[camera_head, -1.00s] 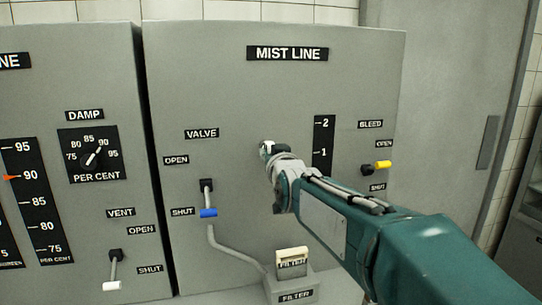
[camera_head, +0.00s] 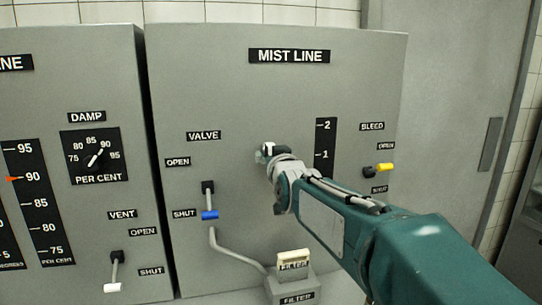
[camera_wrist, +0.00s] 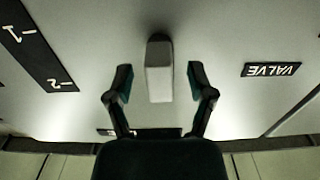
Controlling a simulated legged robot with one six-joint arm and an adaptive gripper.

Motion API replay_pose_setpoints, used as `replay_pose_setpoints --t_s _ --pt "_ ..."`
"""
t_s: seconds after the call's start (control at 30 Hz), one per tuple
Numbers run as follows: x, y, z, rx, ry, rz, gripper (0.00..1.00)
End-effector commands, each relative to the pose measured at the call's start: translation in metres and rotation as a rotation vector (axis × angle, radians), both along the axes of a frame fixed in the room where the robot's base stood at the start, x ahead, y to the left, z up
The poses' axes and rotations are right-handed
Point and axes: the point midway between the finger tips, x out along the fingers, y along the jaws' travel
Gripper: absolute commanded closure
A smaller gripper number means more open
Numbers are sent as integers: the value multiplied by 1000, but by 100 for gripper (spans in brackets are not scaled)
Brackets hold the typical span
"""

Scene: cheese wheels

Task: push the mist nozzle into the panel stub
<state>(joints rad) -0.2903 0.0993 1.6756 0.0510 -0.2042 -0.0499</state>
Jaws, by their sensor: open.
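In the wrist view, a pale block (camera_wrist: 159,85), which I take to be the mist nozzle, stands out from the grey panel face. A darker grey piece (camera_wrist: 158,46) is at its upper end; I take it for the panel stub, but cannot tell how deep the two are joined. My gripper (camera_wrist: 160,82) is open, with one dark finger on each side of the block and a gap on both sides. In the head view my gripper (camera_head: 268,150) is at the MIST LINE panel (camera_head: 220,90), between the valve labels and the scale. My arm and gripper hide most of the nozzle there.
The blue-tipped valve lever (camera_head: 209,214) points toward SHUT, left of my gripper. The yellow bleed lever (camera_head: 384,168) is to the right. A filter box (camera_head: 293,285) with a cream top juts out below. The panel face above my gripper is clear.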

Motion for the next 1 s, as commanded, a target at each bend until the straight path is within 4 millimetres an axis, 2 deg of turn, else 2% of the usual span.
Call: replay_pose_setpoints --t_s 0.17,0.6,0.8,1.0 --pt "-22 -6 2 1 -3 0 30" --pt "-96 -26 0 0 -2 0 30" --pt "-111 -31 -1 -1 0 0 30" --pt "-112 -31 -1 -1 0 0 30"
